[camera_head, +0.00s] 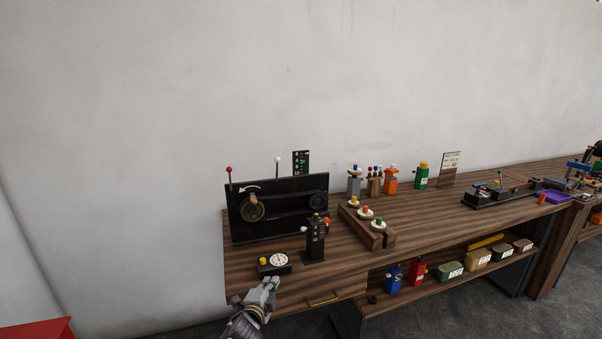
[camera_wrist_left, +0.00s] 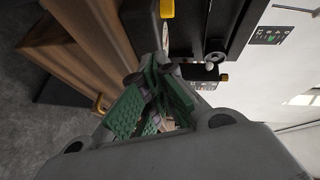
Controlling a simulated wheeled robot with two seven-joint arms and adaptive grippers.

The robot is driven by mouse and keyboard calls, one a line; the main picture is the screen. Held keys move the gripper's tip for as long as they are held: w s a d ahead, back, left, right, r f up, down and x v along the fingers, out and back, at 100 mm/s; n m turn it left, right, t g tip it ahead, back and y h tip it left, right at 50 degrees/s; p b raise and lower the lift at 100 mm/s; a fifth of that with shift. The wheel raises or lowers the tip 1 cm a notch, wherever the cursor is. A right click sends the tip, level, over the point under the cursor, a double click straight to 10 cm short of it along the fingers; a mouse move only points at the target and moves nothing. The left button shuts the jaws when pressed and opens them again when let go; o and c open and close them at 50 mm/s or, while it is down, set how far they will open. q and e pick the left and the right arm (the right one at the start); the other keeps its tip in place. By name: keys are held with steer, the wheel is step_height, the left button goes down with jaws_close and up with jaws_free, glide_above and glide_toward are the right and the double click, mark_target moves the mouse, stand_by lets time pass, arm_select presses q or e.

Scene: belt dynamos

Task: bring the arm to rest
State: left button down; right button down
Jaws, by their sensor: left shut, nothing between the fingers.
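My left gripper (camera_head: 271,287) is shut and empty. In the head view it is in front of the bench's near left edge, just below a small dial box (camera_head: 278,261) with a yellow knob. In the left wrist view its green-padded fingers (camera_wrist_left: 158,85) come together, with the dial box partly in view beyond them. A black belt dynamo panel (camera_head: 283,221) with a brass wheel and crank stands at the left end of the bench. My right gripper is in neither view.
The wooden bench (camera_head: 420,220) runs to the right along a wall. A black post unit (camera_head: 315,240) and a wooden rack (camera_head: 368,228) of knobs stand near the dynamo. A drawer handle (camera_head: 323,298) is right of my gripper. A lower shelf (camera_head: 420,291) holds several boxes.

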arm_select(q)
steer(key=s+a+f+n+g+y, duration=0.1)
steer(key=s+a+f+n+g, duration=0.15)
steer(key=s+f, duration=0.75)
steer(key=s+a+f+n+g+y, duration=0.1)
steer(key=s+a+f+n+g, duration=0.25)
steer(key=f, duration=1.35)
steer(key=s+a+f+n+g+y, duration=0.15)
steer(key=s+a+f, duration=0.25)
steer(key=s+f, duration=0.7)
steer(key=s+a+f+n+g, duration=0.2)
steer(key=s+f, duration=0.4)
steer(key=s, duration=0.7)
steer(key=s+a+f+n+g, duration=0.2)
steer(key=s+f, duration=0.5)
steer(key=s, duration=0.6)
steer(key=s+a+f+n+g, duration=0.2)
steer(key=s+f, duration=0.5)
steer(key=s, duration=0.6)
steer(key=shift+s+n+g, duration=0.4)
steer(key=shift+n+g, duration=0.15)
steer(key=shift+n, duration=0.4)
steer(key=shift+f, duration=0.1)
